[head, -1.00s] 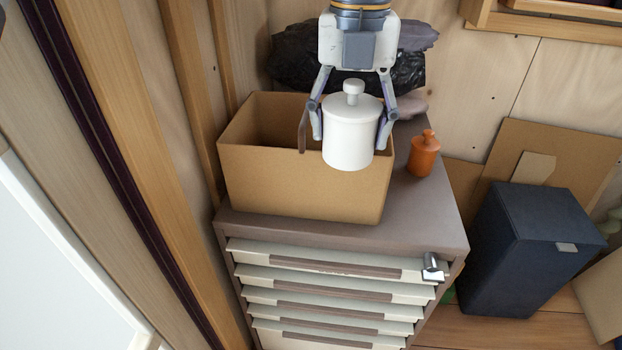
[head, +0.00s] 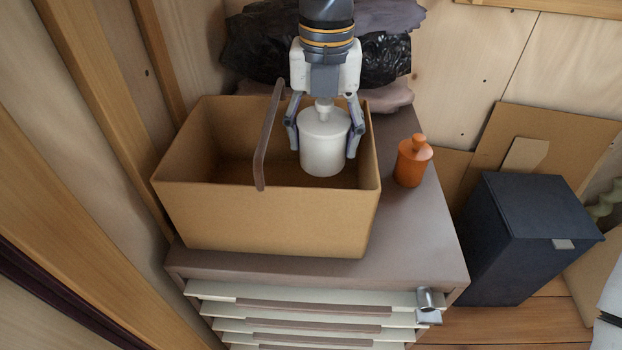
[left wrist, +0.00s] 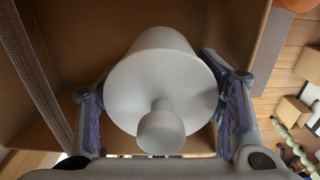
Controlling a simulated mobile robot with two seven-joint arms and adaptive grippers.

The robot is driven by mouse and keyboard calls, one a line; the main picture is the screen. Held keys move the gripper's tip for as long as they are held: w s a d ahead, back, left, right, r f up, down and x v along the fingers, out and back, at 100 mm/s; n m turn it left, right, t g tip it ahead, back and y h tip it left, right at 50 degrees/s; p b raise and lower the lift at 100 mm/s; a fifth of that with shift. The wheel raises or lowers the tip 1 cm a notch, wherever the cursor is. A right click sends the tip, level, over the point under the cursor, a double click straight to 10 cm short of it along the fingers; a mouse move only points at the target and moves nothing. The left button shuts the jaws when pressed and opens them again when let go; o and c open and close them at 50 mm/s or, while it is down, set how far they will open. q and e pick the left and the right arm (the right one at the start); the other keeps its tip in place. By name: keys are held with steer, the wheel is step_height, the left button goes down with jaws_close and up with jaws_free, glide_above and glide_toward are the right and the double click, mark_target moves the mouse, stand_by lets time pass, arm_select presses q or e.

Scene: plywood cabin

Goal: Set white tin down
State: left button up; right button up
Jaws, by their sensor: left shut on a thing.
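The white tin (head: 324,148) has a round lid with a knob and is upright. My left gripper (head: 323,130) comes down from the top and is shut on the tin, a finger on each side. The tin hangs within the opening of a cardboard box (head: 270,222), toward its right side. I cannot tell how far its base is from the box floor. In the left wrist view the tin (left wrist: 162,85) fills the middle between the fingers, with the box wall (left wrist: 150,20) behind it.
The box stands on a grey-brown drawer cabinet (head: 420,250). A thin brown strip (head: 268,135) rises across the box opening, left of the tin. An orange lidded jar (head: 413,162) stands right of the box. Black bags lie behind. A dark bin (head: 525,240) is at the right.

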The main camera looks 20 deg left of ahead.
arm_select(q)
step_height(320, 180, down, 10)
steer(key=shift+w, duration=0.1)
steer(key=shift+f, duration=0.1)
steer(key=o, duration=1.3)
step_height(320, 180, up, 8)
steer(key=shift+f, duration=0.1)
